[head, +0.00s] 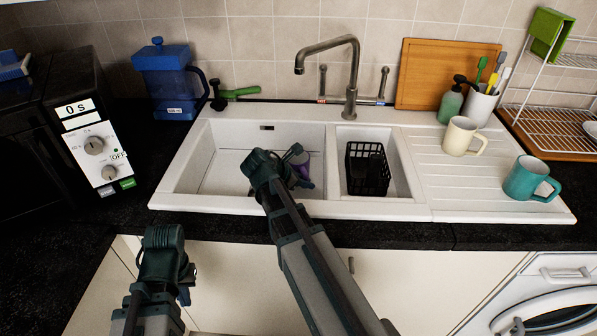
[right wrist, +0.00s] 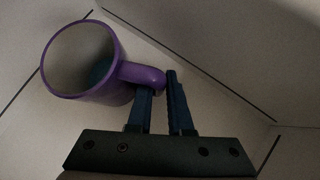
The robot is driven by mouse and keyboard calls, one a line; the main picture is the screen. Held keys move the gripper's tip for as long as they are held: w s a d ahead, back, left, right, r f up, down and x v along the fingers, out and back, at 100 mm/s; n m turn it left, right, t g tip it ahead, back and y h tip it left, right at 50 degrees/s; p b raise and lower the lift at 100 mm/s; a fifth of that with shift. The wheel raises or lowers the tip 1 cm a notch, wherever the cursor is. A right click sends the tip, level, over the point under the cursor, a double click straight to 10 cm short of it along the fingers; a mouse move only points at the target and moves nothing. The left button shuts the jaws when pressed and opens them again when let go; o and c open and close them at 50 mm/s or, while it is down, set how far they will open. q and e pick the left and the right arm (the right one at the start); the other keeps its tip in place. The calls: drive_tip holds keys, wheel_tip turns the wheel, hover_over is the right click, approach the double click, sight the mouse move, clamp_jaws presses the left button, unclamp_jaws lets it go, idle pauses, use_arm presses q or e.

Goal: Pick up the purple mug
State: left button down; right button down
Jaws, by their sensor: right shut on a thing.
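The purple mug (right wrist: 108,92) is in the left sink basin, with its open mouth and pale inside showing in the right wrist view.
The white sink (head: 215,165) has a tap (head: 351,80) behind it and a black basket (head: 367,170) in its smaller basin. A cream mug (head: 460,136) and a teal mug (head: 526,178) stand on the drainboard. A microwave (head: 95,150) and blue jug (head: 167,80) are at left.

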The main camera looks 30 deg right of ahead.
drive_tip(key=shift+r, duration=0.1)
idle(0.7)
wheel_tip(320, 180, up, 10)
drive_tip(key=p, duration=1)
drive_tip(key=w+a+r+p, duration=0.1)
drive_tip(key=a+r+p, duration=0.2)
drive_tip(key=a, duration=0.7)
drive_tip(key=w+a+r+y+p, duration=0.1)
drive_tip(key=a+r+p, duration=0.3)
drive_tip(key=a, duration=0.6)
drive_tip(key=shift+w+p, duration=0.25)
drive_tip(key=shift+p, duration=0.35)
drive_tip(key=shift+f, duration=0.1)
